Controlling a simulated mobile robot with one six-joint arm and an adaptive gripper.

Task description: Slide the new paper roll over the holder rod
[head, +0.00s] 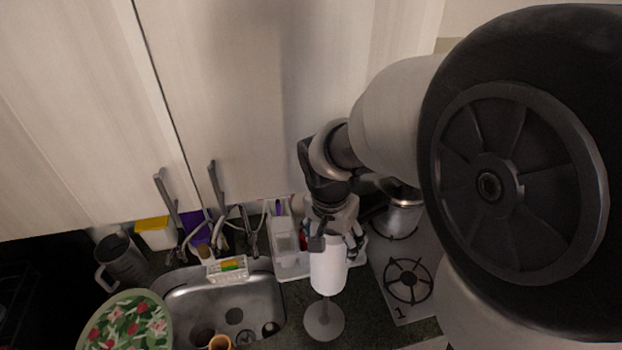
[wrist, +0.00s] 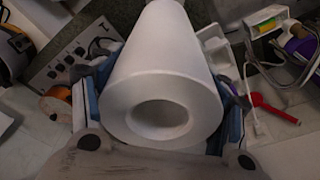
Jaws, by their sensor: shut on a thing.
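The white paper roll (head: 328,268) is upright in my gripper (head: 332,243), which is shut on its upper part. In the head view the holder (head: 323,320) shows as a grey round base with a short length of rod under the roll's lower end. The roll appears in line with the rod, but I cannot tell whether the rod is inside it. In the wrist view the roll (wrist: 165,75) is between the two fingers (wrist: 160,120), its open core facing the camera. No rod shows in the core's dark opening.
A steel sink (head: 218,303) lies left of the holder, with a patterned round plate (head: 126,322) beyond it. A stove (head: 405,275) with a steel pot (head: 398,212) is at the right. A white rack (head: 284,240) stands behind the roll. Cabinet doors (head: 270,80) hang above.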

